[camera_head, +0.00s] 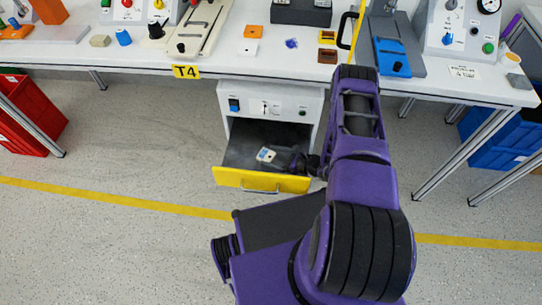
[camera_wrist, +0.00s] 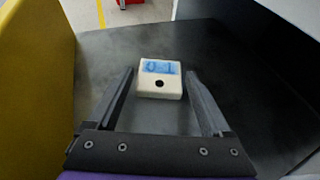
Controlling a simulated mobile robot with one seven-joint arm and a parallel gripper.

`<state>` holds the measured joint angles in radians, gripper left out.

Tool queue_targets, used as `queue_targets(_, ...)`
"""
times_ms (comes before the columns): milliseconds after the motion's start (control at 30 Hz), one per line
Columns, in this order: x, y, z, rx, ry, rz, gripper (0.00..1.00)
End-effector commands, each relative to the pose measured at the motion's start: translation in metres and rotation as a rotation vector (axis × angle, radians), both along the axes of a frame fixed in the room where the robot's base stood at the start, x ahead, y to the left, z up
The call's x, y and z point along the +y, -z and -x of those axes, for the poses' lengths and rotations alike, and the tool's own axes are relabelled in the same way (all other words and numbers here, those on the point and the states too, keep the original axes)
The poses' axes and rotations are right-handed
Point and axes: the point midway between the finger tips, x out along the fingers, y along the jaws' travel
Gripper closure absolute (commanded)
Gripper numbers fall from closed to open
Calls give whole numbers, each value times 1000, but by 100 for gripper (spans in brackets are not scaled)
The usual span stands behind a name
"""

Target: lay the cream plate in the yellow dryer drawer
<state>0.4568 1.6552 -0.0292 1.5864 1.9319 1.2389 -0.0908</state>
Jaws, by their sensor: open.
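The cream plate (camera_head: 266,154), with a blue "0 1" marking and a dark round hole, is inside the open dryer drawer. In the wrist view the plate (camera_wrist: 160,92) appears to lie flat on the dark drawer floor. The yellow-fronted drawer (camera_head: 250,180) is pulled out below the white dryer unit (camera_head: 270,103); its yellow front also shows at left in the wrist view (camera_wrist: 35,75). My gripper (camera_head: 284,158) reaches low into the drawer from the right. In the wrist view its fingers (camera_wrist: 160,73) are apart on either side of the plate, with gaps visible at both sides.
The white bench (camera_head: 225,65), with switch boxes and small parts on top, overhangs behind the drawer. A red crate (camera_head: 30,115) stands at left and a blue crate (camera_head: 500,140) at right. Floor left of the drawer is clear.

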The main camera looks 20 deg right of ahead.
Motion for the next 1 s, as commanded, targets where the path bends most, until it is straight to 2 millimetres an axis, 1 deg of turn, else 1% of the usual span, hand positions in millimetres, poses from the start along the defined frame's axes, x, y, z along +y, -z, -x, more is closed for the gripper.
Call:
queue_targets(33,-7,-5,5,1,4,0,16)
queue_targets(200,-27,-16,25,2,5,0,16)
queue_targets(400,-42,-25,41,-1,2,0,16)
queue_targets(533,-44,-26,44,0,1,-1,16)
queue_targets(1000,-44,-26,44,0,1,-1,16)
